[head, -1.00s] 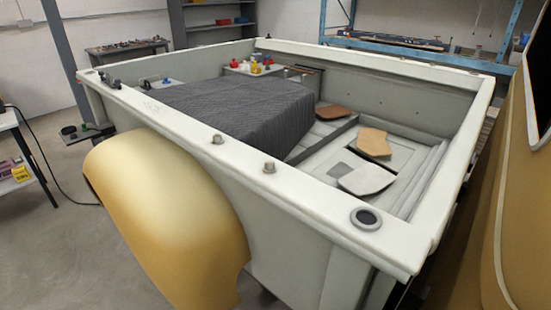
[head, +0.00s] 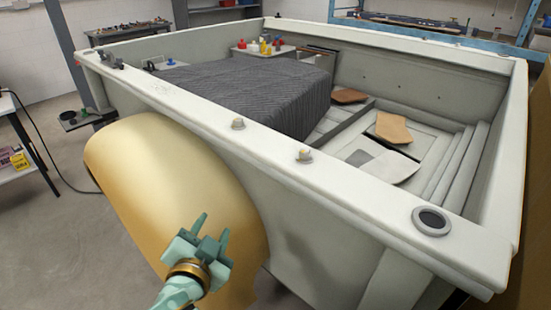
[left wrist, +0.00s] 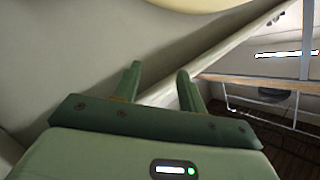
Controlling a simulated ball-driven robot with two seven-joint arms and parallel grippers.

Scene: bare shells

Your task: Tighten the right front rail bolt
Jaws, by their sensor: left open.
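Two bolts stand up from the near pale rail (head: 360,204) of the shell. The right one (head: 304,156) is a short grey hex-like head on a flange; the left one (head: 238,123) looks alike. Whether either is tight cannot be seen. My left gripper (head: 212,229) is open and empty, in front of the gold fender and below both bolts in the picture. Its two green fingers also show apart in the left wrist view (left wrist: 160,75), with no bolt recognisable between them. My right gripper is out of view.
The gold fender (head: 165,185) bulges out beside my left gripper. A round dark-centred ring fitting (head: 431,221) sits at the rail's right end. A grey quilted cover (head: 250,92) and loose panels (head: 390,128) lie inside the shell.

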